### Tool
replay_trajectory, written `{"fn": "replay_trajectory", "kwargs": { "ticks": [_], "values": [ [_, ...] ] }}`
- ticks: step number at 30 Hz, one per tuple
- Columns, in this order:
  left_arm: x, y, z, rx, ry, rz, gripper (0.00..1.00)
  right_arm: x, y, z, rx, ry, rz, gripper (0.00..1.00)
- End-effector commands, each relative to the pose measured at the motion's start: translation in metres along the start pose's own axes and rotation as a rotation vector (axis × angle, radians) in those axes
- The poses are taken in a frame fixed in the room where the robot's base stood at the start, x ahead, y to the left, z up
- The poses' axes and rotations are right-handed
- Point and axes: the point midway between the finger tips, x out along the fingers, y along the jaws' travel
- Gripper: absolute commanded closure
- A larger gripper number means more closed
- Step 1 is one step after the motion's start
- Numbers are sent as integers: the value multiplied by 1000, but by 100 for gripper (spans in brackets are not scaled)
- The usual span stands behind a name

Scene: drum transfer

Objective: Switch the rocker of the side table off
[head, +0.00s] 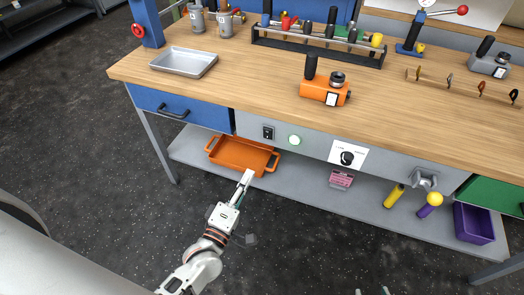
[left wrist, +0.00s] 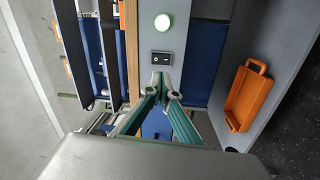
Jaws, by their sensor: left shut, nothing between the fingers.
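The rocker (head: 268,132) is a small black switch on the grey front panel of the wooden-topped table (head: 235,85), right of the blue drawer. In the left wrist view the rocker (left wrist: 161,57) is just ahead of the fingertips. Which side of it is pressed is too small to tell. A round lamp (head: 294,140) beside it glows pale green. My left gripper (head: 248,174) is shut and empty, below the rocker and apart from it in the head view. Its fingertips (left wrist: 162,78) meet in the left wrist view. Only the separated tips of my right gripper (head: 372,292) show.
An orange tray (head: 231,166) lies on the lower shelf behind my left gripper. The blue drawer (head: 160,106) has a black handle. A dial card (head: 347,154) and a grey clamp-like fitting (head: 424,179) are further right on the front. The floor before the table is clear.

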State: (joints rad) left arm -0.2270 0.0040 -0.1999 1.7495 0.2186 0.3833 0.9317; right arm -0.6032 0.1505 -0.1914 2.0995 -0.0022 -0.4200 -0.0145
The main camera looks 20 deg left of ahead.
Motion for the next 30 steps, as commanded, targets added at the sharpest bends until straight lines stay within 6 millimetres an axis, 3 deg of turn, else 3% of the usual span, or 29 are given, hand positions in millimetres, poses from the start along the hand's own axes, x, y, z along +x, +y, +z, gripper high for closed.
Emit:
{"fn": "replay_trajectory", "kwargs": {
  "ticks": [1, 6, 12, 19, 23, 30],
  "values": [
    [2, -7, -2, -58, 18, 10, 100, 2, -2, 8, -2, -8, -4, 60],
    [9, -2, -7, -155, 48, 46, 100, 3, 0, 4, -8, -1, -2, 60],
    [10, 0, -8, -158, 49, 50, 100, 4, 2, -6, -7, 18, 2, 60],
    [16, 1, -8, -156, 48, 50, 100, 4, -2, -5, 4, 14, 0, 60],
    [32, 1, -9, -155, 48, 50, 100, 4, -5, 0, 11, 6, -3, 60],
    [78, 2, -11, -155, 48, 49, 100, 4, -8, 8, 13, -5, -8, 60]
  ]
}}
